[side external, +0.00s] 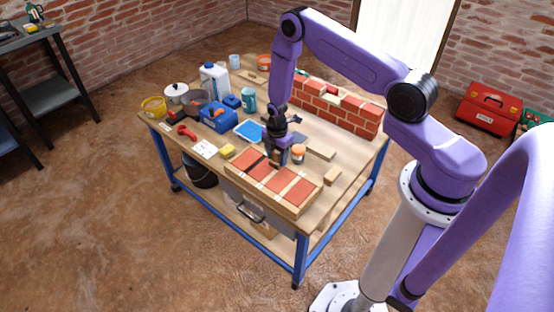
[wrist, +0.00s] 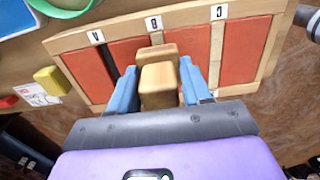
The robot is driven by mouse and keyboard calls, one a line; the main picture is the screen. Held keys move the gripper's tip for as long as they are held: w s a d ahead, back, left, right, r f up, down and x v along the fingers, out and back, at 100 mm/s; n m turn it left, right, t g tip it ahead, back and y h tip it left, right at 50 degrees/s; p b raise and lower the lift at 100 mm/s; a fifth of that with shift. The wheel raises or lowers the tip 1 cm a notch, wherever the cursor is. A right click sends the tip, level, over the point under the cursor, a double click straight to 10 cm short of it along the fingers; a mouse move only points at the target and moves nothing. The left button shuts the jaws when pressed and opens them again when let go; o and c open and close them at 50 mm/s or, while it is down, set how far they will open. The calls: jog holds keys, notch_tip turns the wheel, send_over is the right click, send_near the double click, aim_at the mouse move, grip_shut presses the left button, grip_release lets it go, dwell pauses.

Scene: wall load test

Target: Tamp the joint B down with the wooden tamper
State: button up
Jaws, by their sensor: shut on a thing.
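My gripper (side external: 277,150) is over the back edge of a wooden frame (side external: 308,205) holding several flat red bricks with pale joints between them. In the wrist view, its blue fingers (wrist: 160,78) are shut on the wooden tamper (wrist: 158,90), a pale block. The labels A (wrist: 96,37), B (wrist: 153,23) and C (wrist: 219,12) sit along the frame's edge. The tamper is in line with label B and covers most of joint B (wrist: 156,38). I cannot tell whether the tamper touches the joint.
A yellow sponge (side external: 227,151) and a printed card (side external: 204,148) lie left of the frame. A blue tray (side external: 249,130), blue box (side external: 219,117) and white jug (side external: 214,80) stand farther back. A small brick wall (side external: 345,112) stands behind. An orange-topped cup (side external: 298,153) is close right of my gripper.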

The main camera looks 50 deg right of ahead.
jog(key=shift+r, duration=2.2)
